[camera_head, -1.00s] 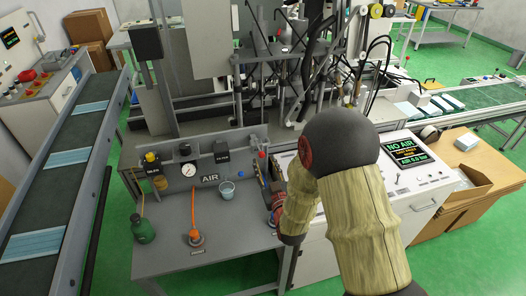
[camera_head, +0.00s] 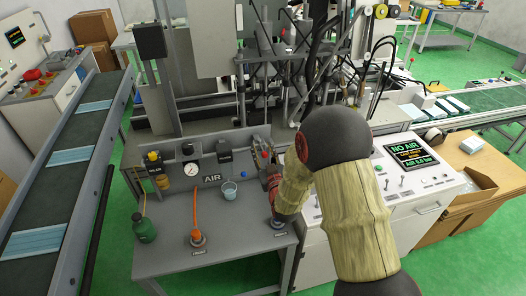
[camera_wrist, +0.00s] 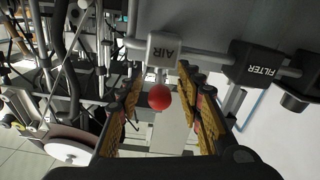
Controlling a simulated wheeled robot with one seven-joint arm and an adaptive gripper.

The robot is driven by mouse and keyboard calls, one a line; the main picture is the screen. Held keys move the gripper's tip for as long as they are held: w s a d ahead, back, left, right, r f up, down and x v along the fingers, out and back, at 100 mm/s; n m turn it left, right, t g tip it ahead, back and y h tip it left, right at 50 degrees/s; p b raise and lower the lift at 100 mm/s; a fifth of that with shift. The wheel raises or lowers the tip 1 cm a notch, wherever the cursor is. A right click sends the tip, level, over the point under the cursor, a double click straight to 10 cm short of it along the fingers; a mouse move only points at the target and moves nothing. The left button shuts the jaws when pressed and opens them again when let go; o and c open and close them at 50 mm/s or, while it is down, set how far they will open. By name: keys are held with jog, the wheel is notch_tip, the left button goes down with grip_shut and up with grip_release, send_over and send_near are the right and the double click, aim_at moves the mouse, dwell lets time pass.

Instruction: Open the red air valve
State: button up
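The red ball-shaped knob of the air valve (camera_wrist: 160,97) shows in the wrist view, in front of a grey block marked AIR (camera_wrist: 165,50). My gripper (camera_wrist: 159,80) is open, with one yellow-padded finger on each side of the knob. Gaps show between the knob and both fingers; whether the knob lies at fingertip depth is hard to tell.
A block marked FILTER (camera_wrist: 262,65) and a pipe sit right of the valve in the wrist view. The bench (camera_head: 220,262) carries a green bottle (camera_head: 143,228), an orange hose (camera_head: 195,215) and a cup (camera_head: 229,189). The screen (camera_head: 408,152) reads NO AIR.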

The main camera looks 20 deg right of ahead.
jog(key=shift+c, duration=1.2)
grip_shut()
